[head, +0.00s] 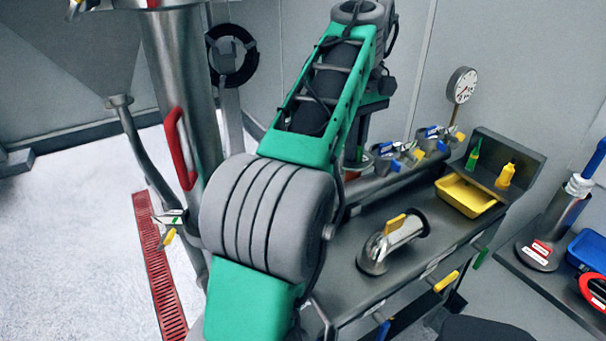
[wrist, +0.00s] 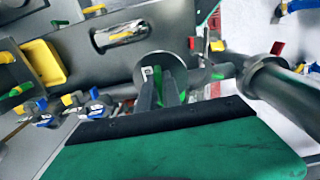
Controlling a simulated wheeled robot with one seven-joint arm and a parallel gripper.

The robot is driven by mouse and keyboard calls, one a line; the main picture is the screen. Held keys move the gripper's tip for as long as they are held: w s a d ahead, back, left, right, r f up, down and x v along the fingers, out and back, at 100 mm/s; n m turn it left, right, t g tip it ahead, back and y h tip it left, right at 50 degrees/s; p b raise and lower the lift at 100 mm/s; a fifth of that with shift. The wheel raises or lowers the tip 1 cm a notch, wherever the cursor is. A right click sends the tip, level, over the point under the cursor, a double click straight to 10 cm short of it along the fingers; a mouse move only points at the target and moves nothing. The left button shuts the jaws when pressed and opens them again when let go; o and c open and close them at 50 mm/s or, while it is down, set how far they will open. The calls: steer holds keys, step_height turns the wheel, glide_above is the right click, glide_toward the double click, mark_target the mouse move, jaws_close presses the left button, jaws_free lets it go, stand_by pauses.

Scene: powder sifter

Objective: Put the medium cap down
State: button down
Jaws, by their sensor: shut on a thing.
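My gripper (wrist: 165,88) shows in the wrist view, with its dark fingers pointing away from the camera. It is shut on a round grey metal piece (wrist: 158,60), which I take to be the medium cap. The cap is partly hidden behind the fingers, and I cannot tell whether it touches a surface. In the head view my arm crosses the middle of the picture, and neither the gripper nor the cap can be made out.
A grey bench (head: 425,200) holds a metal elbow with a yellow handle (head: 395,243), a yellow tray (head: 468,195), several valves and a gauge (head: 461,85). A metal column (head: 185,75) with a red handle stands at left. A dark pipe (wrist: 275,88) lies right of my gripper.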

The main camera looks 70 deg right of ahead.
steer(key=w+d+f, duration=0.2)
steer(key=w+f, duration=0.1)
steer(key=f, duration=0.1)
steer(key=w+d+f+p, duration=0.1)
steer(key=w+d+f, duration=0.2)
steer(key=f, duration=0.1)
steer(key=w+d+f+p, duration=0.1)
steer(key=w+d+f, duration=0.2)
steer(key=f, duration=0.1)
steer(key=shift+w+f, duration=0.1)
steer(key=shift+w, duration=0.2)
steer(key=shift+a+f, duration=0.15)
steer(key=shift+a, duration=0.05)
steer(key=c, duration=2)
jaws_free()
steer(key=shift+d+f, duration=0.15)
steer(key=o, duration=0.5)
steer(key=shift+r, duration=0.2)
step_height(320, 180, up, 12)
steer(key=shift+f+p, duration=0.1)
steer(key=shift+p, duration=0.5)
